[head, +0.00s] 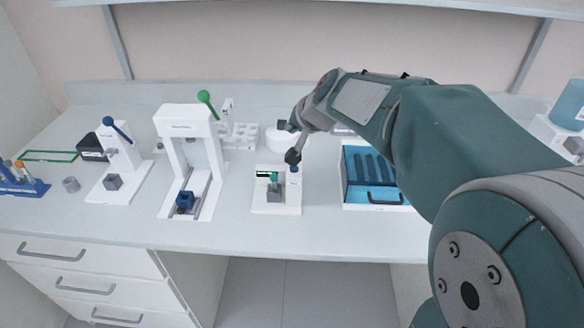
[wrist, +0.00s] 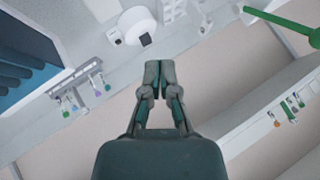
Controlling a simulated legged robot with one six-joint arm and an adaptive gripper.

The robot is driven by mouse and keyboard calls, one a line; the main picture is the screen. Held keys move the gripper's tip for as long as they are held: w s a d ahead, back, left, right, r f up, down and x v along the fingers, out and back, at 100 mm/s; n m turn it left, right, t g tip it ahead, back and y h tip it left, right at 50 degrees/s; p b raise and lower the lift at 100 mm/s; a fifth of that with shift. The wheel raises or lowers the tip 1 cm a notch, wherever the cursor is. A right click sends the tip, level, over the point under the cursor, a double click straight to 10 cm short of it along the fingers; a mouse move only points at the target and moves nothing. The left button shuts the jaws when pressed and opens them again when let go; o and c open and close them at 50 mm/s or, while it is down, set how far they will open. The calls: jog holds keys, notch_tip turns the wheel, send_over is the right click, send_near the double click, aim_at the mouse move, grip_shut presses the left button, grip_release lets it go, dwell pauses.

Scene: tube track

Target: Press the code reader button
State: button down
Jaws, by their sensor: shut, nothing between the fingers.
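The code reader (head: 262,207) is a small white unit on the bench in the middle of the head view. It has a dark display with green marks, and a grey block with a teal top stands at its front. A small blue button (head: 294,169) shows at its back right. My gripper (head: 293,157) points down, with its tip just above the button in the picture; I cannot tell whether they touch. In the wrist view my gripper (wrist: 160,68) has its fingers together and empty. The code reader is not recognisable there.
A blue box with a handle (head: 372,197) stands right of the reader. A white round device (head: 280,138) is behind. The front bench strip is clear.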

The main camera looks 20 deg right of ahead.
jog(key=f, duration=0.7)
jog(key=shift+d+f, duration=0.2)
jog(key=shift+f, duration=0.1)
jog(key=shift+d+f, duration=0.1)
jog(key=shift+f, duration=0.55)
jog(key=shift+f, duration=0.1)
dwell(0.8)
jog(key=shift+f, duration=0.2)
jog(key=shift+f, duration=0.45)
dwell(0.8)
jog(key=shift+r, duration=0.9)
